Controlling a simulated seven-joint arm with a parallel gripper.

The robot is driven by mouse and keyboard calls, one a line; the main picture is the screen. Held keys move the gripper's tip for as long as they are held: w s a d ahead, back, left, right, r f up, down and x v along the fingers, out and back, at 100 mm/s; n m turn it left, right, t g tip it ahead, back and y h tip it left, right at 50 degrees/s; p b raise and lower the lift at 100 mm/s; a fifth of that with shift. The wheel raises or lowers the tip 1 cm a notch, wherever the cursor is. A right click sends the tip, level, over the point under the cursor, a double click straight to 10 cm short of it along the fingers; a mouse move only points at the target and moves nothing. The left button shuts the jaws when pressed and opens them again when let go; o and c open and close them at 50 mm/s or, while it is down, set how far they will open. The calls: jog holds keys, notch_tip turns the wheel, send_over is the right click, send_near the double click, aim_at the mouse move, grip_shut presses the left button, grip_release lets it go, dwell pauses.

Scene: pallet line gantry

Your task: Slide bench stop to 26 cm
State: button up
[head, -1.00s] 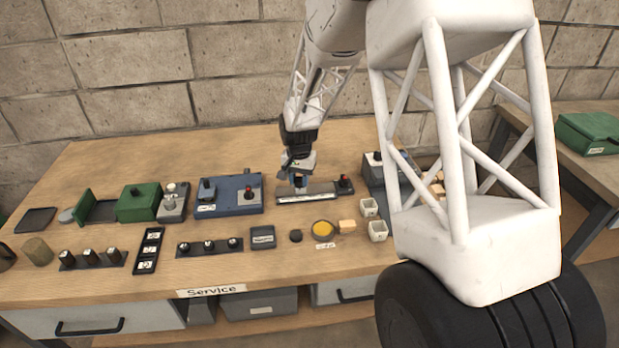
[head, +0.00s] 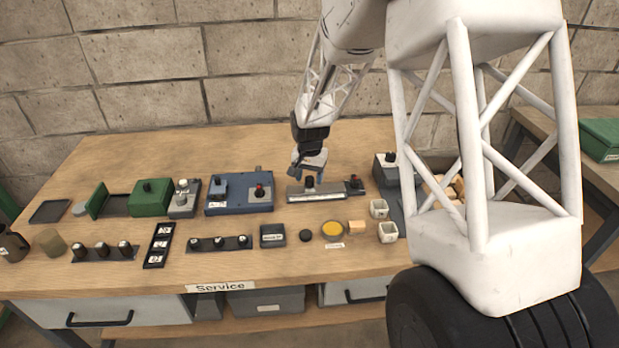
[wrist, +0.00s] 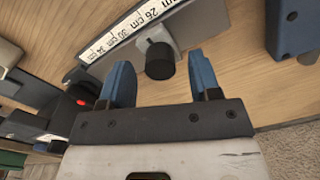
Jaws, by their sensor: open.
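The bench stop's rail (head: 318,196) is a grey bar with a white scale strip along its front, at the back middle of the bench. Its black knob (head: 310,181) stands upright near mid-rail in the head view. In the wrist view the knob (wrist: 160,61) sits on a grey slider (wrist: 154,36) beside the scale (wrist: 130,27), close to the 26 cm and 30 cm print. I cannot tell the exact reading. My gripper (head: 308,170) is open and empty just above the rail. In the wrist view the blue fingers of my gripper (wrist: 160,73) stand apart, either side of the knob, not touching it.
A blue box (head: 239,192) stands to the left, a dark grey unit (head: 388,170) to the right.

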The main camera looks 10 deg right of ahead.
aim_at(311, 179)
jog(key=shift+r, duration=3.5)
jog(key=shift+s+d+r, duration=0.15)
jog(key=shift+s+r, duration=0.15)
jog(key=shift+r, duration=0.05)
jog(key=s+d+r+n+t, duration=0.1)
jog(key=s+d+r, duration=0.2)
jog(key=s+r, duration=0.5)
jog(key=s+d+r+n, duration=0.1)
jog(key=s+d+r, duration=0.3)
jog(key=s, duration=0.7)
jog(key=s+d+r+n, duration=0.1)
jog(key=s, duration=1.1)
jog(key=s+d+r+n+t, duration=0.1)
jog(key=s, duration=1.1)
jog(key=shift+d+r+t, duration=0.3)
jog(key=shift+r, duration=0.1)
